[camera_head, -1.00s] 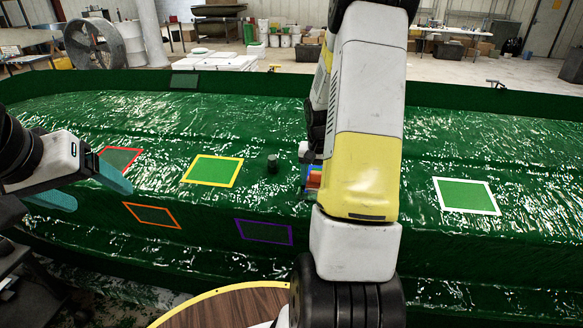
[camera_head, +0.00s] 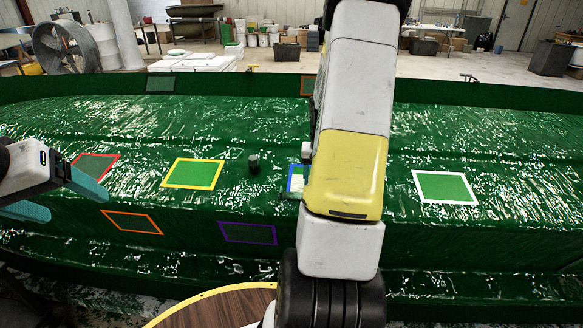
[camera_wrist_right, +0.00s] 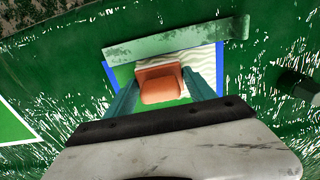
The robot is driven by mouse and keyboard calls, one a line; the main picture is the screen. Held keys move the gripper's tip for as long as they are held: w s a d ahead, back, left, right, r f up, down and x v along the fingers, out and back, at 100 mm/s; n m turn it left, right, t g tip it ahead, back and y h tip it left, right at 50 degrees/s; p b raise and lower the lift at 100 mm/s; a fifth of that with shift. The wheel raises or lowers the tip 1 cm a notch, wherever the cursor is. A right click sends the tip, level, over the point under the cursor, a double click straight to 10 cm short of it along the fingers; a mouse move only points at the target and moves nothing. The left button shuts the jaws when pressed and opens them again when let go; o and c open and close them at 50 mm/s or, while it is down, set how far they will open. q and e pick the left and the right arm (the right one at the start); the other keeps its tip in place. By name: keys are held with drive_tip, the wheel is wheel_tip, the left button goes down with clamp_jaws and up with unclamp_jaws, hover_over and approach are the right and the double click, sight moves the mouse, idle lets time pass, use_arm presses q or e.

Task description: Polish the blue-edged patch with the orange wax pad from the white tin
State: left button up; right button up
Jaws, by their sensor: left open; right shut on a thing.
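My right gripper (camera_wrist_right: 160,78) is shut on the orange wax pad (camera_wrist_right: 160,88), one finger on each side of it. In the right wrist view the pad is over the blue-edged patch (camera_wrist_right: 207,62); I cannot tell whether it touches the surface. The patch shows green with cream wavy marks in its upper part. In the head view only a left part of the blue-edged patch (camera_head: 295,178) shows; my right arm hides the rest, the pad and that gripper. My left gripper (camera_head: 76,205) is open and empty at the left. The white tin is not seen.
A worn green strip (camera_wrist_right: 175,40) lies across the patch's upper edge. A dark green knob (camera_head: 254,164) stands left of the patch. Yellow-edged (camera_head: 194,173), purple-edged (camera_head: 248,233), orange-edged (camera_head: 132,222), red-edged (camera_head: 95,166) and white-edged (camera_head: 444,187) patches mark the green hull.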

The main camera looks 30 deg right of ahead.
sight(292, 173)
drive_tip(key=shift+s+d, duration=0.6)
drive_tip(key=shift+d, duration=0.45)
drive_tip(key=shift+s+d, duration=0.65)
drive_tip(key=shift+d, duration=0.35)
drive_tip(key=shift+s+d, duration=0.6)
drive_tip(key=shift+d, duration=0.45)
drive_tip(key=shift+w+d+r, duration=0.15)
drive_tip(key=shift+w+d, duration=0.55)
drive_tip(key=shift+w, duration=0.35)
drive_tip(key=shift+w+a, duration=1.4)
drive_tip(key=shift+a, duration=0.9)
drive_tip(key=shift+w+a, duration=1.45)
drive_tip(key=shift+a, duration=0.9)
drive_tip(key=shift+w+a, duration=1.4)
drive_tip(key=shift+a, duration=0.9)
drive_tip(key=shift+w+d+r, duration=0.15)
drive_tip(key=shift+w+d, duration=0.2)
drive_tip(key=shift+w, duration=0.25)
drive_tip(key=shift+w+d+r, duration=0.1)
drive_tip(key=shift+w+d, duration=0.2)
drive_tip(key=shift+w, duration=0.3)
drive_tip(key=shift+s+d+f, duration=0.1)
drive_tip(key=shift+s+d, duration=1.35)
drive_tip(key=shift+d, duration=0.85)
drive_tip(key=shift+s+d+r, duration=0.1)
drive_tip(key=shift+s+d, duration=1.35)
drive_tip(key=shift+d, duration=0.9)
drive_tip(key=shift+s+d+f, duration=0.1)
drive_tip(key=shift+s+d, duration=1.35)
drive_tip(key=shift+d, duration=0.85)
